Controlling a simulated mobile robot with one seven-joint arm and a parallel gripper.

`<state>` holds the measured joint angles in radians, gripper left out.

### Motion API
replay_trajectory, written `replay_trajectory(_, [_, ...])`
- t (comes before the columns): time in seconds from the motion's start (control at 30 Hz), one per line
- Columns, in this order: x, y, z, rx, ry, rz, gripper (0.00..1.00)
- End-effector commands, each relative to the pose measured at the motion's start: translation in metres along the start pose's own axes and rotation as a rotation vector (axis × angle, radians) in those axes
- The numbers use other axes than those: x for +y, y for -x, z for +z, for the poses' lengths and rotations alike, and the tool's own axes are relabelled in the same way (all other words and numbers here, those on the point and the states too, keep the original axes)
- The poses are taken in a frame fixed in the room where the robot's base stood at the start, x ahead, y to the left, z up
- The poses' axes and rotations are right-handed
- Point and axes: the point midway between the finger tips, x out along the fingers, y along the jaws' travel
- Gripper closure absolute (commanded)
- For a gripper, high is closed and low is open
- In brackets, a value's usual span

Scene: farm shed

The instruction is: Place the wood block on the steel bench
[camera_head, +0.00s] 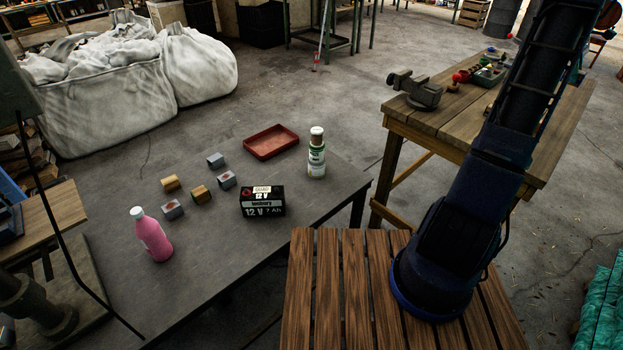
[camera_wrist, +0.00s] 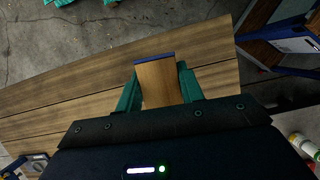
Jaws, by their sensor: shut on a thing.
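The wood block (camera_wrist: 158,82), tan with a dark blue far edge, is held between the green fingers of my gripper (camera_wrist: 160,86) in the wrist view. A planked wooden surface lies below it; I cannot tell whether the block touches it. The steel bench (camera_head: 115,292) is the dark grey table left of centre in the head view, apart from my arm.
On the bench stand a pink bottle (camera_head: 153,236), a black battery (camera_head: 262,201), a white-and-green bottle (camera_head: 316,155), a red tray (camera_head: 271,142) and several small blocks (camera_head: 200,194). The slatted table (camera_head: 330,290) is in front; a workbench (camera_head: 437,110) with a vise (camera_head: 414,90) stands behind right.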

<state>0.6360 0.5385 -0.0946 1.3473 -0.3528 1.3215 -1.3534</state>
Motion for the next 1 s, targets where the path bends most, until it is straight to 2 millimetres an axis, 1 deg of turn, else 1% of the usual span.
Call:
replay_trajectory(0.03, [0.001, 0.004, -0.011, 0.0, 0.018, 0.006, 0.85])
replay_trajectory(0.17, [0.002, 0.015, -0.038, 0.001, 0.063, 0.025, 0.85])
replay_trajectory(0.27, [0.003, 0.026, -0.066, 0.001, 0.107, 0.044, 0.85])
replay_trajectory(0.47, [-0.003, 0.057, -0.143, 0.001, 0.233, 0.093, 0.85])
replay_trajectory(0.5, [-0.005, 0.064, -0.159, 0.001, 0.26, 0.104, 0.85])
replay_trajectory(0.67, [-0.017, 0.091, -0.222, 0.0, 0.365, 0.147, 0.85])
replay_trajectory(0.7, [-0.021, 0.098, -0.238, 0.0, 0.392, 0.158, 0.85])
replay_trajectory(0.87, [-0.041, 0.123, -0.301, 0.001, 0.497, 0.2, 0.85])
replay_trajectory(0.9, [-0.048, 0.129, -0.317, 0.001, 0.523, 0.21, 0.85])
replay_trajectory(0.97, [-0.057, 0.139, -0.339, 0.001, 0.562, 0.226, 0.85])
replay_trajectory(1.0, [-0.064, 0.145, -0.354, 0.001, 0.587, 0.237, 0.85])
